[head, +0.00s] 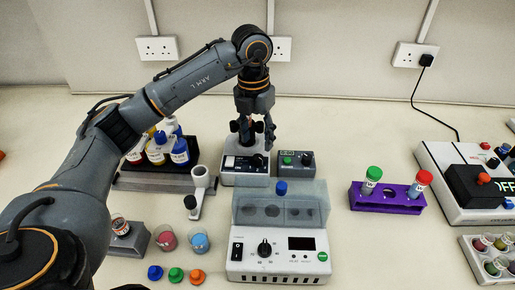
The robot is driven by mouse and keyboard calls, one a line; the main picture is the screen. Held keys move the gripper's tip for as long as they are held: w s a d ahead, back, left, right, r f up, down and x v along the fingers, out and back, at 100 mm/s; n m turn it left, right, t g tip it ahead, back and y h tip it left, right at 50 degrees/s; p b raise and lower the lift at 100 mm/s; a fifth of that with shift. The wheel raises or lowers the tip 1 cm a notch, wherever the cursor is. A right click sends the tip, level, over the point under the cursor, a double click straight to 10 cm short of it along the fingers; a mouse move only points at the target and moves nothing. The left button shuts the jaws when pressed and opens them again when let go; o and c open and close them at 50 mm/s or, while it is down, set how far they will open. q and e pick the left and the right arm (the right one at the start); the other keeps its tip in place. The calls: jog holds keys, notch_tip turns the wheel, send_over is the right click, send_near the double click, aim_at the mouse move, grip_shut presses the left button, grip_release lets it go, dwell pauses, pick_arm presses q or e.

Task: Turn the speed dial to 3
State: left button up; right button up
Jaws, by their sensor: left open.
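My left gripper (250,135) points down over a small grey and white device (245,178) at the back centre of the bench. It is open, and its fingers hide part of that device's top. A dark front panel with small controls shows on the device, but I cannot read a number on it. A black pointer dial (264,248) with marks around it sits on the white block unit (278,265) at the front centre. Nothing touches that dial. I cannot tell which of the two carries the speed dial. My right gripper is not in view.
A grey control box (294,165) with a green button stands right of the small device. A white stand (199,190) and a bottle rack (165,180) are on the left. A purple rack (386,198) holds two capped tubes at right. Bare bench lies between.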

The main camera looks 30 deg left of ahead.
aim_at(256, 155)
pick_arm(q)
notch_tip(256, 155, up, 6)
jog(key=shift+a+r, duration=0.2)
jog(key=shift+r, duration=0.05)
jog(key=shift+f, duration=0.1)
dwell(0.4)
